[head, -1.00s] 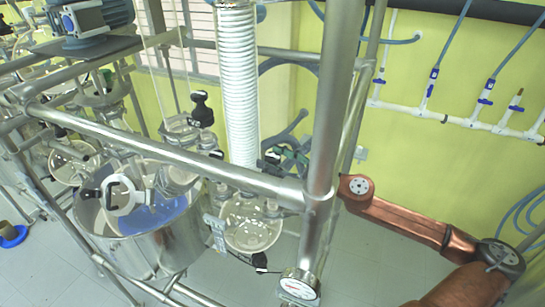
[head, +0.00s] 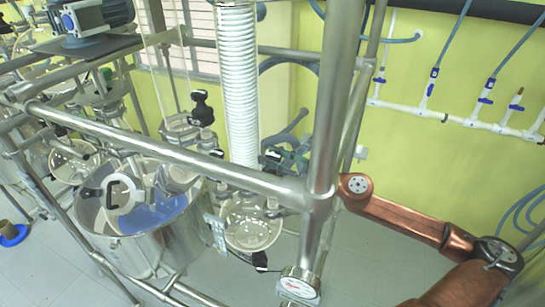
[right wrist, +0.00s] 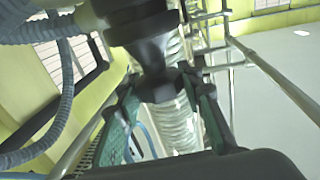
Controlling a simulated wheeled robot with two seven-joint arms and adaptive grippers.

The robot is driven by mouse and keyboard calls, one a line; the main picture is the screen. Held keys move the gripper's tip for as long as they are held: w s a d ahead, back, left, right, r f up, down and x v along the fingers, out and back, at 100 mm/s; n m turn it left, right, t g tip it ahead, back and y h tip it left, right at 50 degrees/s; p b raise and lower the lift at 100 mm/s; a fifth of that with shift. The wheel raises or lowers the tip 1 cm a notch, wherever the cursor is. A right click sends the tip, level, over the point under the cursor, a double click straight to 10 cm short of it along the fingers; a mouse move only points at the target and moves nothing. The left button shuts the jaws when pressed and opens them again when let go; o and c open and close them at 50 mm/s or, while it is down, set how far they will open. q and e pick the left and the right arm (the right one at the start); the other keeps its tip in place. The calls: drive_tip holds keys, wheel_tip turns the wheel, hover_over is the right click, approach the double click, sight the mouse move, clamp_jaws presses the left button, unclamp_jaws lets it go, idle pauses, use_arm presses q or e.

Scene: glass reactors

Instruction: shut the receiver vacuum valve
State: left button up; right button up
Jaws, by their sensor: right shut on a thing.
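My right gripper (head: 283,157) shows behind the steel frame, left of the thick upright post, with its green-lined fingers partly hidden. In the right wrist view, the fingers of my right gripper (right wrist: 162,100) stand on both sides of a black valve handle (right wrist: 160,86) and are shut on it. I take this to be the receiver vacuum valve. The glass receiver (head: 252,224) hangs below, left of the post. How far the valve is turned cannot be told. My left gripper is not in view.
A steel crossbar (head: 170,152) and a thick upright post (head: 332,100) stand in front of my gripper. A white coiled condenser (head: 239,85) rises behind the crossbar. A steel vessel (head: 150,250) stands at the left.

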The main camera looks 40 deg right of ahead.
drive_tip(key=shift+r+m+h, duration=0.15)
drive_tip(key=shift+m+h, duration=0.25)
drive_tip(key=shift+h, duration=0.2)
drive_tip(key=r+m+t+h, duration=0.1)
drive_tip(key=h, duration=0.1)
drive_tip(key=shift+r+m+h, duration=0.1)
drive_tip(key=shift+m+h, duration=0.3)
drive_tip(key=shift+f+m+h, duration=0.35)
drive_tip(key=shift+m+h, duration=0.1)
drive_tip(key=shift+h, duration=0.35)
drive_tip(key=shift+f+m+h, duration=0.35)
drive_tip(key=shift+m+h, duration=0.1)
drive_tip(key=shift+h, duration=0.35)
drive_tip(key=shift+d+f+m+g+h, duration=0.15)
drive_tip(key=shift+f+m+g+h, duration=0.3)
drive_tip(key=shift+h, duration=0.25)
drive_tip(key=shift+d+r+m+h, duration=0.15)
drive_tip(key=shift+m+h, duration=0.3)
drive_tip(key=shift+h, duration=0.15)
drive_tip(key=shift+d+r+m+g+h, duration=0.1)
drive_tip(key=shift+r+m+g+h, duration=0.3)
drive_tip(key=shift+h, duration=0.5)
drive_tip(key=shift+m+h, duration=0.4)
drive_tip(key=shift+m, duration=0.1)
drive_tip(key=shift+a+m+h, duration=0.2)
drive_tip(key=shift+m+h, duration=0.1)
drive_tip(key=shift+h, duration=0.1)
drive_tip(key=shift+m+g+h, duration=0.3)
drive_tip(key=shift+g+h, duration=0.05)
drive_tip(key=shift+h, duration=0.05)
